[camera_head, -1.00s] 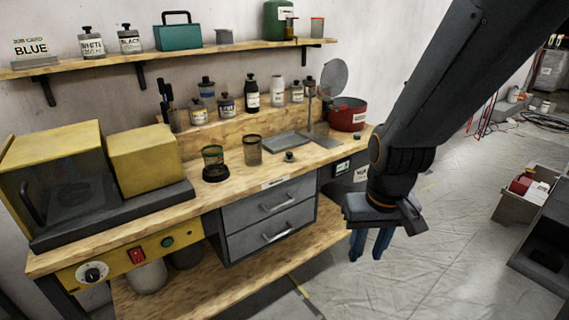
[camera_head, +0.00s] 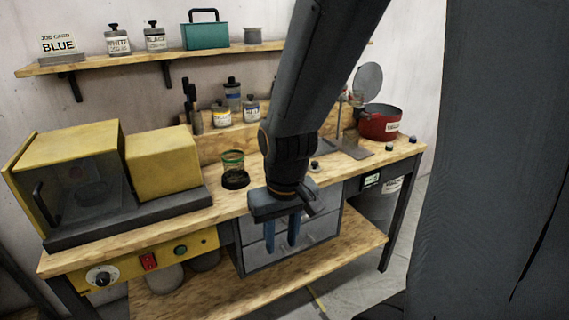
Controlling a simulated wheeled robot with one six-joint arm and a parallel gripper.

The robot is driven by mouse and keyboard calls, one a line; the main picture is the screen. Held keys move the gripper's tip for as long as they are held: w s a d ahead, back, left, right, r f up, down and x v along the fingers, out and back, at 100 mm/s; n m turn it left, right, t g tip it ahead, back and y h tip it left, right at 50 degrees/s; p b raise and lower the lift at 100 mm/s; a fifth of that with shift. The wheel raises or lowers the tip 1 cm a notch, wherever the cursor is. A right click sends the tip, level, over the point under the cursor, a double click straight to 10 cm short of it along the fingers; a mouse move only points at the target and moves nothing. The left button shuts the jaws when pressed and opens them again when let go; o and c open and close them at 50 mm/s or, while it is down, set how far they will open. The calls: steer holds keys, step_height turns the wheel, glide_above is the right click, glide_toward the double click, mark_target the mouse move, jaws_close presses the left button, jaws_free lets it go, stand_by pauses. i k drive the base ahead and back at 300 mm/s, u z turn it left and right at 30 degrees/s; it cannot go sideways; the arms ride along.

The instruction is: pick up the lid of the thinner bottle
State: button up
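My gripper (camera_head: 281,249) hangs in front of the bench's drawers, its two blue fingers pointing down with a gap between them and nothing held. A small dark cap (camera_head: 314,166) lies on the benchtop, just right of my wrist. Two more small dark caps, one here (camera_head: 388,147) and one here (camera_head: 413,139), lie near the bench's right end. I cannot tell which is the thinner bottle's lid. Small labelled bottles, including one with a yellow-edged label (camera_head: 221,116) and one beside it (camera_head: 251,110), stand at the back; others are hidden behind my arm. No thinner label is readable.
A glass jar (camera_head: 233,166) stands left of my wrist on the wooden bench (camera_head: 130,232). A yellow machine (camera_head: 163,160) fills the left side. A red pot (camera_head: 380,122) with a raised lid stands at the right rear. A shelf (camera_head: 110,61) runs above.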

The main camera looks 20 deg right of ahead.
mark_target(314, 166)
steer(key=u, duration=0.05)
steer(key=i, duration=0.6)
steer(key=z, duration=0.65)
steer(key=i, duration=0.45)
steer(key=z, duration=0.45)
